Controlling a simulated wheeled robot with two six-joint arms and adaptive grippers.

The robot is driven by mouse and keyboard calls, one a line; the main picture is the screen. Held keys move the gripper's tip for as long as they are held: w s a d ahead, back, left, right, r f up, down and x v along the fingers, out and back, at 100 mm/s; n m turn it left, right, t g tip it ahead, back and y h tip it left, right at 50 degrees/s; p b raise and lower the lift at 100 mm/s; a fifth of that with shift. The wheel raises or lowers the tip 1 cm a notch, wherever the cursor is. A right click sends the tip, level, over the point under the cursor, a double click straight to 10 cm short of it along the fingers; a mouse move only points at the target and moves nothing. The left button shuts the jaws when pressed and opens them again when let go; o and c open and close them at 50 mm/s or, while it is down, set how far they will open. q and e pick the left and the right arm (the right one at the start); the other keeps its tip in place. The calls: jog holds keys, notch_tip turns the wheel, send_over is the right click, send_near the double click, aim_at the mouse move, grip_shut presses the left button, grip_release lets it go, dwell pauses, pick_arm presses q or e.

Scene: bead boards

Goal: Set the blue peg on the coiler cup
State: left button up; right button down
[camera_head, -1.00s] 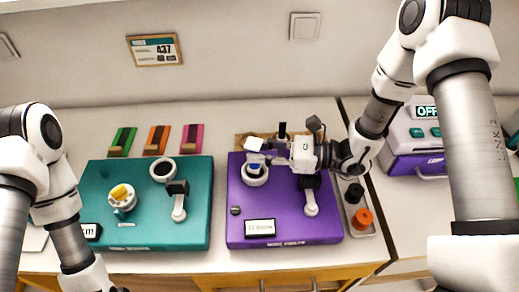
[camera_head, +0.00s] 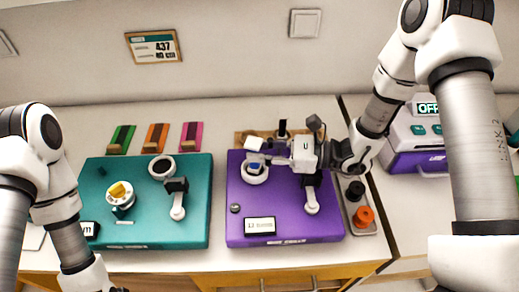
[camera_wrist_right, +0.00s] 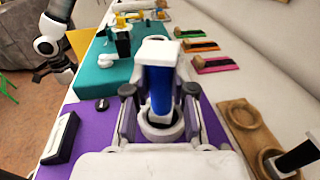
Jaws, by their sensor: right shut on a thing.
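The blue peg (camera_head: 255,165) stands upright at the white round coiler cup (camera_head: 255,176) on the left of the purple board. In the right wrist view the blue peg (camera_wrist_right: 160,92) has a white block over its top, and its lower end is within the ring of the cup (camera_wrist_right: 162,128). I cannot tell whether it touches the bottom. My right gripper (camera_head: 258,153) is shut on the peg, with its fingers (camera_wrist_right: 160,105) on either side. My left gripper (camera_wrist_right: 58,68) shows small and dark in the right wrist view; its jaws are unclear.
The purple board (camera_head: 285,222) carries a small display (camera_head: 260,227) and a white lever (camera_head: 311,202). A teal board (camera_head: 150,230) with a yellow-topped knob lies to the left. A tray (camera_head: 367,228) with black and orange spools is at the right. Coloured strips lie behind the teal board.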

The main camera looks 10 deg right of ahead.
jog(key=c, duration=0.9)
grip_release()
jog(key=v, duration=1.1)
jog(key=shift+r, duration=0.1)
jog(key=shift+s+d, duration=0.25)
jog(key=shift+d, duration=0.25)
